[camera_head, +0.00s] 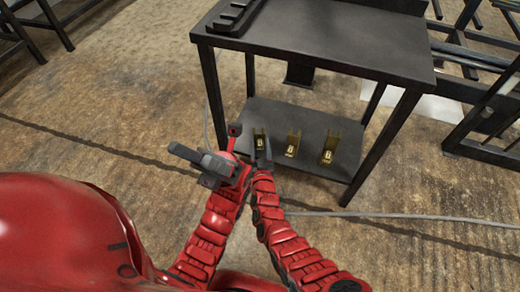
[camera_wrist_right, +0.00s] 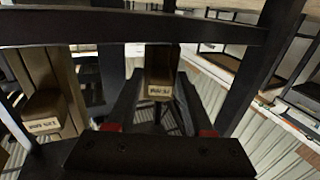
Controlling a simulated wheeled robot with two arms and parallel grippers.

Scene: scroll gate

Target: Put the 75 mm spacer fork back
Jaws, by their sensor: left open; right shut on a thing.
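The 75 mm spacer fork (camera_head: 259,140) is a brass-coloured piece with a dark label, leftmost of three forks at the lower shelf. My right gripper (camera_head: 261,158) is shut on it from the front; in the right wrist view the fork (camera_wrist_right: 160,85) sits between the dark fingers, its small label facing the camera. I cannot tell whether the fork touches the shelf. My left gripper (camera_head: 192,165) is open and empty, left of the shelf and pointing left.
A middle fork (camera_head: 292,145) and a right fork (camera_head: 329,148) stand on the lower shelf (camera_head: 305,115). The dark table top (camera_head: 330,40) is above, with a black rack (camera_head: 232,18) at its left. A table leg (camera_head: 385,145) stands to the right.

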